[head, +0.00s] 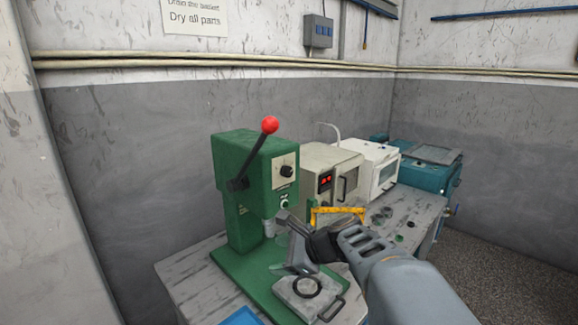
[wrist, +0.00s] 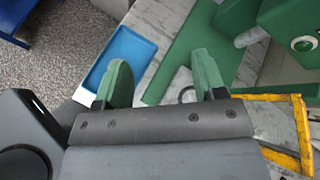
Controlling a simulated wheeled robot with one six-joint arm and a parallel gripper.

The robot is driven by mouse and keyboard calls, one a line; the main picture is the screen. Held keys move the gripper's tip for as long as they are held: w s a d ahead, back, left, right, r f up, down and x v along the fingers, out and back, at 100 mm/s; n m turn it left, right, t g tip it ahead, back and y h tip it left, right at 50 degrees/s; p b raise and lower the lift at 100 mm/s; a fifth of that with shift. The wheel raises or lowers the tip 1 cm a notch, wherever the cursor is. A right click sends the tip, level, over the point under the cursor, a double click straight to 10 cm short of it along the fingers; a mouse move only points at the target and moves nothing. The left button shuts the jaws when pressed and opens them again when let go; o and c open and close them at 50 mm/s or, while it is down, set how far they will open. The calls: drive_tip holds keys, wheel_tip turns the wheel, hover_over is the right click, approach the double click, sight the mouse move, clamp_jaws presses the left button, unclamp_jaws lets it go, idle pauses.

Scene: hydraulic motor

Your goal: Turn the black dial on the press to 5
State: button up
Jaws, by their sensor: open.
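The green press (head: 241,195) stands on the bench in the head view, with a lever that ends in a red ball. Its black dial (head: 286,171) sits on a pale plate on the front of the press head. The dial's numbers are too small to read. My gripper (head: 292,262) is in front of the press, below and apart from the dial. In the wrist view my gripper (wrist: 160,75) is open with nothing between its fingers. Part of the press (wrist: 290,40) shows there at upper right, with a round green button (wrist: 303,44); the dial is out of that view.
A yellow frame (head: 338,214) stands close behind my gripper and shows at right in the wrist view (wrist: 303,125). A metal block with a black ring (head: 307,287) lies on the press base. A blue tray (wrist: 124,58) is nearby. Beige, white and teal machines line the back.

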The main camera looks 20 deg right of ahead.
drive_tip(key=w+d+r+m+t+p, duration=0.1)
drive_tip(key=w+d+r+m+t, duration=0.3)
drive_tip(key=w+d+r+m, duration=0.25)
drive_tip(key=m+t+h+p, duration=0.15)
drive_tip(key=m+t, duration=0.25)
drive_tip(key=m, duration=0.5)
approach(289, 174)
drive_tip(key=shift+t+h, duration=0.25)
drive_tip(key=shift+t, duration=0.05)
drive_tip(key=p+x, duration=0.3)
drive_tip(key=x, duration=0.5)
drive_tip(key=shift+a+f, duration=0.1)
drive_tip(key=shift+a, duration=0.05)
drive_tip(key=shift+w+a, duration=0.2)
drive_tip(key=shift+w, duration=0.45)
drive_tip(key=shift+c, duration=0.4)
drive_tip(key=c, duration=0.8)
drive_tip(key=shift+f, duration=0.15)
drive_tip(key=shift+c, duration=0.2)
